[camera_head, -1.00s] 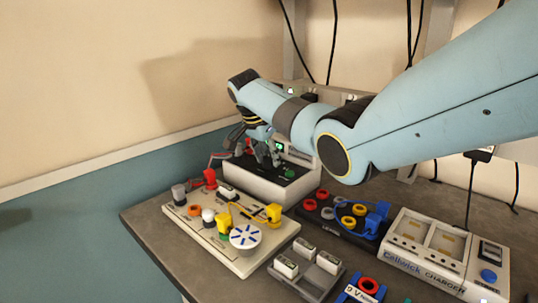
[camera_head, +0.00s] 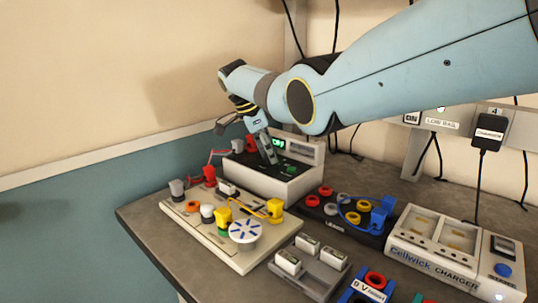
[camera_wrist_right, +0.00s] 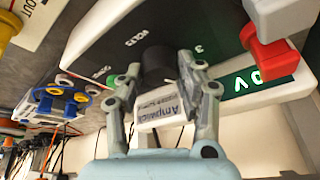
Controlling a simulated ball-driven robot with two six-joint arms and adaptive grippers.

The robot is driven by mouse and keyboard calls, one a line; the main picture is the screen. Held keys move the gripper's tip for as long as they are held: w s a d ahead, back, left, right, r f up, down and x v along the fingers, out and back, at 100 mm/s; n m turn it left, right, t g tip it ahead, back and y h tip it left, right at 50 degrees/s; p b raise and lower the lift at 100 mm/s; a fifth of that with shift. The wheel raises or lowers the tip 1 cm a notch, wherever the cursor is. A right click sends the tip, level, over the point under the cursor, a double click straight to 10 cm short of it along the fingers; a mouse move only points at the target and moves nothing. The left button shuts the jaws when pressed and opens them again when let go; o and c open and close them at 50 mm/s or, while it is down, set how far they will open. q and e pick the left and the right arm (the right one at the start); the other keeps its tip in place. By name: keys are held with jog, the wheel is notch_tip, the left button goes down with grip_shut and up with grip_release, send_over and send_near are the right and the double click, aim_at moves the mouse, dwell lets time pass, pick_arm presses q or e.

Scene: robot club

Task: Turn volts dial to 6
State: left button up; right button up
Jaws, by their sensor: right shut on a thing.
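The power supply, a white box with a black sloped face (camera_head: 262,172), stands at the back of the bench. Its black volts dial (camera_wrist_right: 157,64) shows in the right wrist view beside the upside-down "VOLTS" lettering and a "3" mark. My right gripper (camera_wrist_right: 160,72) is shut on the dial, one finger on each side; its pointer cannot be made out. In the head view the right gripper (camera_head: 267,153) reaches down onto the face and hides the dial. A green display (camera_wrist_right: 262,82) appears to read 0 V in the wrist view. My left gripper is not in view.
A red plug and a grey plug (camera_wrist_right: 275,45) sit close beside the gripper. A circuit board (camera_head: 185,220) with wires lies in front left. A black terminal board (camera_head: 325,222), a battery tray (camera_head: 315,275) and a white charger (camera_head: 440,262) fill the right.

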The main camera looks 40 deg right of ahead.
dwell(0.3)
jog(key=o, duration=1.1)
jog(key=shift+o, duration=0.2)
jog(key=v, duration=1.2)
